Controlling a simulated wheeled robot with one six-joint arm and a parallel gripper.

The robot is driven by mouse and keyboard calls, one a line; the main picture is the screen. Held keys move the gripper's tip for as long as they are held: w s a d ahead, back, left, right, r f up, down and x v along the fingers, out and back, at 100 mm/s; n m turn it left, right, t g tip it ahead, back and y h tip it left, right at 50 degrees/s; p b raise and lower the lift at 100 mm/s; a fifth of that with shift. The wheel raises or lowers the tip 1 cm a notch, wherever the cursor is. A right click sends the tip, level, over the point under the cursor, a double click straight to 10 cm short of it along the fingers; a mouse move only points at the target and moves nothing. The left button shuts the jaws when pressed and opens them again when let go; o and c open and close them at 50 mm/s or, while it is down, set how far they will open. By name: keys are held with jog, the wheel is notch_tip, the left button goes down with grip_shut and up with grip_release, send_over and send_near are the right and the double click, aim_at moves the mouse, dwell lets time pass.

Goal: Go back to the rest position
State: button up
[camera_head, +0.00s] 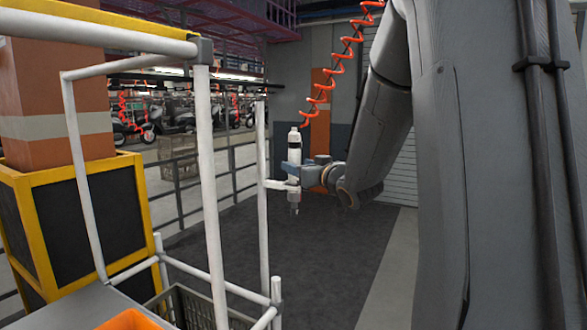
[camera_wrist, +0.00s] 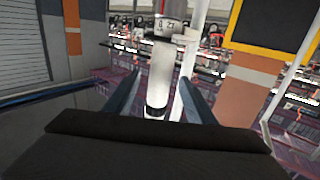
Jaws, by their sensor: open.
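My gripper (camera_head: 288,168) is stretched out at the far end of my arm in the head view. It is beside a slim white and black hanging tool (camera_head: 294,141), which stands upright next to a white post. In the wrist view my two fingers are apart (camera_wrist: 159,88), with the white body of the tool (camera_wrist: 161,75) between them. I see a gap on at least the right side of the tool. Its lower end is partly hidden in the head view by the gripper and a white bracket (camera_head: 279,185).
An orange coiled cord (camera_head: 346,50) hangs above the tool. A white pipe frame (camera_head: 208,180) stands at the left, with a grey crate (camera_head: 196,306) and an orange bin (camera_head: 130,321) below. A yellow-framed black barrier (camera_head: 100,205) surrounds a pillar. Dark floor (camera_head: 330,260) is clear.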

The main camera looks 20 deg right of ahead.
jog(key=shift+s, duration=0.65)
jog(key=f+g, duration=0.1)
jog(key=f, duration=0.1)
jog(key=s+a+f+g+h, duration=0.1)
jog(key=f, duration=0.2)
jog(key=s+a+f+m+g, duration=0.1)
jog(key=f, duration=0.2)
jog(key=shift+s+a+f+g+h, duration=0.15)
jog(key=shift+a+g+h, duration=0.1)
jog(key=shift+g+h, duration=0.05)
jog(key=s+a+f+g, duration=0.4)
jog(key=s+f, duration=0.2)
jog(key=s, duration=0.3)
jog(key=s+a+f+g, duration=0.4)
jog(key=s+a+f, duration=0.1)
jog(key=s, duration=0.4)
jog(key=s+a+f+g, duration=0.4)
jog(key=s+f, duration=0.4)
jog(key=s, duration=0.2)
jog(key=shift+a+g, duration=0.35)
jog(key=shift+g, duration=0.15)
jog(key=shift+f, duration=0.1)
